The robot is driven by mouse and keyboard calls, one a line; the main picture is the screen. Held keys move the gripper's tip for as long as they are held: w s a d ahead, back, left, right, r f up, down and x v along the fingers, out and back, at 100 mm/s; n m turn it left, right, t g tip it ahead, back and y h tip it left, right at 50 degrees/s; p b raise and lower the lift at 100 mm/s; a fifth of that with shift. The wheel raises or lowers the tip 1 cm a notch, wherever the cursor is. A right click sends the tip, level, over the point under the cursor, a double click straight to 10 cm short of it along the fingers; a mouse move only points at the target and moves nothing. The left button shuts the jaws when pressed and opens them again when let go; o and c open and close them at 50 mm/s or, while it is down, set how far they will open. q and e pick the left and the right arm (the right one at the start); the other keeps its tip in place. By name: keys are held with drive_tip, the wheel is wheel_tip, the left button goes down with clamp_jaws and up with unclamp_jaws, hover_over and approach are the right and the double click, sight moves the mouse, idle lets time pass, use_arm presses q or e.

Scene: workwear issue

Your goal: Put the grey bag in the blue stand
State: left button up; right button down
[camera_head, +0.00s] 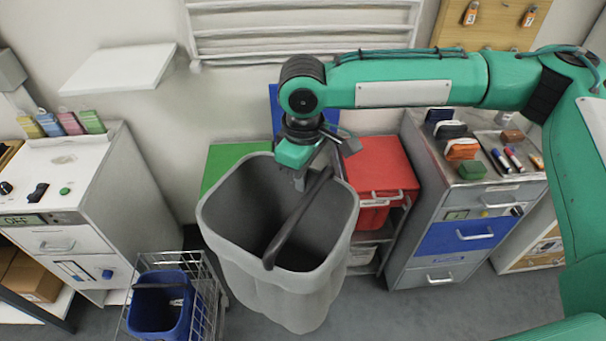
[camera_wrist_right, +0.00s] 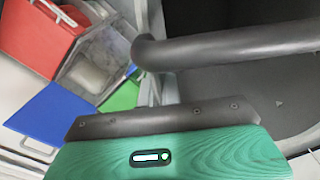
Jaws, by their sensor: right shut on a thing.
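The grey bag (camera_head: 285,285) is a wide, open-topped bag with a dark handle arching over its mouth. It hangs upright in the middle of the head view. My right gripper (camera_head: 302,178) is shut on its dark handle. In the right wrist view the handle (camera_wrist_right: 235,48) crosses the top right, above the dark inside of the bag. A blue panel (camera_head: 277,108), seemingly part of the blue stand, shows behind my right wrist between green and red units; the bag and arm hide the rest. A blue surface (camera_wrist_right: 50,115) also shows in the wrist view. My left gripper is out of view.
A green-topped unit (camera_head: 222,160) stands left of the bag, a red one (camera_head: 380,170) right. A grey drawer cabinet (camera_head: 425,225) is farther right, a white cabinet (camera_head: 125,190) left. A wire trolley with a blue bin (camera_head: 155,310) stands at lower left.

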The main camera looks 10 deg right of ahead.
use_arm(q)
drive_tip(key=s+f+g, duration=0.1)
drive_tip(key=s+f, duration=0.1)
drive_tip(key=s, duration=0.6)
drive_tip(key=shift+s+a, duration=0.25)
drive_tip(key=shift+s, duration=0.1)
use_arm(e)
drive_tip(key=d+f+m, duration=0.3)
drive_tip(key=d+m, duration=0.2)
drive_tip(key=d, duration=0.2)
drive_tip(key=d+f+m, duration=0.3)
drive_tip(key=d+m, duration=0.2)
drive_tip(key=d, duration=0.1)
drive_tip(key=shift+d, duration=0.4)
drive_tip(key=shift+s, duration=0.1)
drive_tip(key=s+f, duration=0.4)
drive_tip(key=f, duration=0.2)
drive_tip(key=shift+s, duration=0.4)
drive_tip(key=shift+a, duration=0.1)
drive_tip(key=shift+r, duration=0.1)
